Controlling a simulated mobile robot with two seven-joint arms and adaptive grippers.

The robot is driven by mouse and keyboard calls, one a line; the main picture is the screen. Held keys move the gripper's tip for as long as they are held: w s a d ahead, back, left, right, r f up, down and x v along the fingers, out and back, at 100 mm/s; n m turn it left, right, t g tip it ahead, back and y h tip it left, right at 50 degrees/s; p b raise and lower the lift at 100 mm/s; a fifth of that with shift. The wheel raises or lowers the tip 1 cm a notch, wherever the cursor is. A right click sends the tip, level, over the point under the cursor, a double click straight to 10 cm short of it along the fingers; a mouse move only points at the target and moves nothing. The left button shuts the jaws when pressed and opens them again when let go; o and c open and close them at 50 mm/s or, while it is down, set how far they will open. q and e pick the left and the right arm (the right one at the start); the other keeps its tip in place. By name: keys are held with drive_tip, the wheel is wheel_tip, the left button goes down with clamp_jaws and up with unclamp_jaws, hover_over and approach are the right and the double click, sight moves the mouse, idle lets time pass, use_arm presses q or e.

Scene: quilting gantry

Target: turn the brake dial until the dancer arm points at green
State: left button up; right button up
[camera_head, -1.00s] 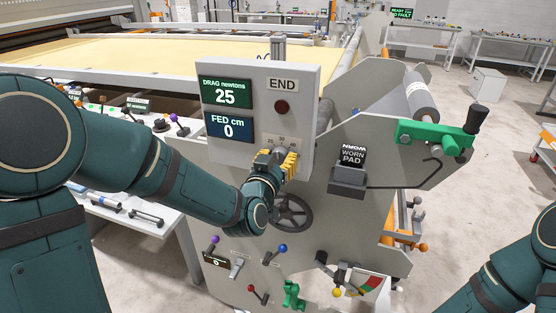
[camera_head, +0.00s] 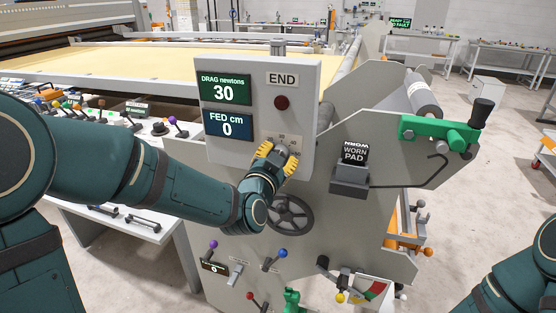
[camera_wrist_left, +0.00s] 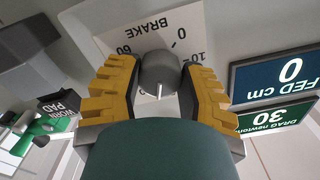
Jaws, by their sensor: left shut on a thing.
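The brake dial is a grey round knob (camera_wrist_left: 160,74) on a white scale plate marked BRAKE, upside down in the left wrist view. In the head view the dial (camera_head: 282,149) is mostly covered by my left gripper (camera_head: 277,158). Its yellow ridged fingers stand on both sides of the knob, shut on it; they also show in the left wrist view (camera_wrist_left: 160,88). A gauge plate with red and green areas (camera_head: 372,287) is low on the machine's end plate. I cannot tell where the dancer arm points. My right gripper is out of view.
A green display (camera_head: 225,91) reads DRAG 30 newtons; a blue one (camera_head: 227,124) reads FED 0 cm. A dark handwheel (camera_head: 292,214) sits just below my left gripper. Several ball-ended levers stand lower. A WORN PAD block (camera_head: 352,165) is to the right.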

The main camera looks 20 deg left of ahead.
use_arm(q)
drive_tip(key=shift+a+f+m, duration=0.1)
drive_tip(key=shift+f+m, duration=0.05)
drive_tip(key=shift+m, duration=0.15)
idle(0.4)
drive_tip(key=o, duration=1.2)
drive_tip(key=shift+w, duration=0.15)
drive_tip(key=s, duration=0.7)
drive_tip(key=shift+s, duration=0.35)
drive_tip(key=shift+a, duration=0.1)
